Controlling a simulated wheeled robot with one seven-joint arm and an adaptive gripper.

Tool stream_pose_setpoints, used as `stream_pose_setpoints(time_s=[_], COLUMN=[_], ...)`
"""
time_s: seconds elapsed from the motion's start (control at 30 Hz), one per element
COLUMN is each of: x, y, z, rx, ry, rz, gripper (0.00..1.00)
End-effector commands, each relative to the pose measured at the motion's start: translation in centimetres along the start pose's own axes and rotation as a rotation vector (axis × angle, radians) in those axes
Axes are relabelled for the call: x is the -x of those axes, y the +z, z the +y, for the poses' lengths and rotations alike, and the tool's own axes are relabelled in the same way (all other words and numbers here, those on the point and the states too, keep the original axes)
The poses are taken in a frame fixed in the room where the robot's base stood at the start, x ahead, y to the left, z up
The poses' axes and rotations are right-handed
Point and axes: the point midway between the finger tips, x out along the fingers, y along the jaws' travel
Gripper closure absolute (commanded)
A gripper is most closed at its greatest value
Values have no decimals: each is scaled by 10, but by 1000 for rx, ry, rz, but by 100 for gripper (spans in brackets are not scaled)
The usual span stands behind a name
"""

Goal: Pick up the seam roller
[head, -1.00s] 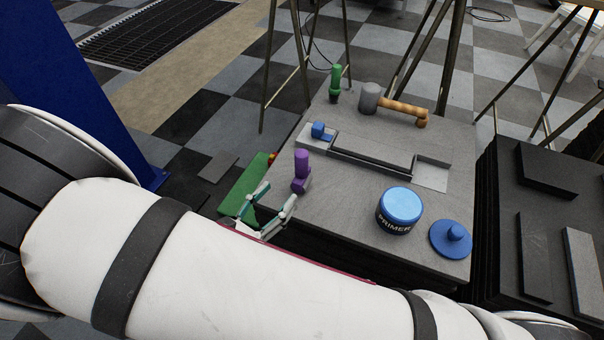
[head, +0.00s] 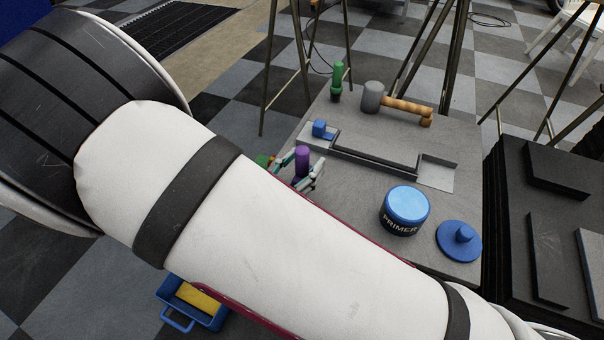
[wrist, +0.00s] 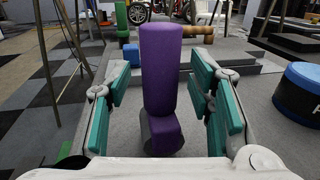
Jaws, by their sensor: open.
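A purple upright tool (head: 302,155), which looks like the seam roller, stands at the left edge of the grey work table (head: 345,188). In the wrist view the purple tool (wrist: 162,70) has a tall handle and a stubby foot with a dark patch on its left side. My gripper (head: 299,170) is open around it. My forearm hides the front left of the table in the head view.
A blue primer tub (head: 407,205) and a blue lid with a knob (head: 459,241) stand at the right. A mallet (head: 373,97), a green-handled tool (head: 337,80) and a small blue item (head: 320,128) are farther back.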

Motion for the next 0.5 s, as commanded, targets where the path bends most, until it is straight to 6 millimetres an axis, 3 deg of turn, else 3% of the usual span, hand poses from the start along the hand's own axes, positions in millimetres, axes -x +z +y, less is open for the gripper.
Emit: stream_pose_setpoints(time_s=[0.1,0.3,0.5], x=[0,0,0], y=[0,0,0], z=[0,0,0], rx=[0,0,-1], ry=[0,0,0], rz=[0,0,-1], gripper=[54,100,100])
